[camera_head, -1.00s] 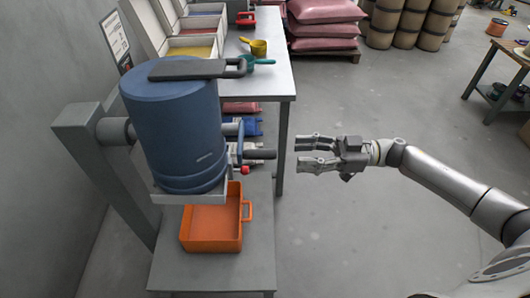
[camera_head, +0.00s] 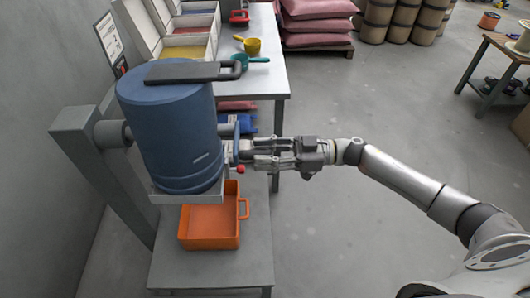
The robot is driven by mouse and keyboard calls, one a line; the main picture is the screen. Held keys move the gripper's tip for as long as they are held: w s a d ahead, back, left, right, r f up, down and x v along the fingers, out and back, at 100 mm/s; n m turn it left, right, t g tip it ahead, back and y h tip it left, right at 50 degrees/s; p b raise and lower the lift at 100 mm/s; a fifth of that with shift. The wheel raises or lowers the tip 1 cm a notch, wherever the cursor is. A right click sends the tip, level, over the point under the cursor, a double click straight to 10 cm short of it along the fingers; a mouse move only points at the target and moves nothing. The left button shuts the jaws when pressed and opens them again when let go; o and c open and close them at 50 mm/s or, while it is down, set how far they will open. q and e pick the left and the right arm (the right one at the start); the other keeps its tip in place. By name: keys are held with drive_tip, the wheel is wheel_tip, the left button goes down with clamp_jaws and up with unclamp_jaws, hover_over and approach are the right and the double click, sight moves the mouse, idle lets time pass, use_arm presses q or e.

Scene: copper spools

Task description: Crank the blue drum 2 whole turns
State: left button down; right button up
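The blue drum (camera_head: 170,130) hangs upright on a grey stand (camera_head: 85,130), with a dark flat lid bar (camera_head: 190,71) across its top. Its crank, with a red knob (camera_head: 241,169), is on the drum's right side. My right gripper (camera_head: 260,152) is at the crank's dark handle, with one finger on its far side and one on its near side. The fingers look spread about as wide as before, and they hide most of the handle. My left gripper is not in view.
An orange bin (camera_head: 208,226) sits under the drum on a grey bench (camera_head: 210,270). A white table (camera_head: 266,65) behind holds open boxes, a yellow scoop (camera_head: 250,46) and a green scoop (camera_head: 252,60).

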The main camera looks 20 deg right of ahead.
clamp_jaws()
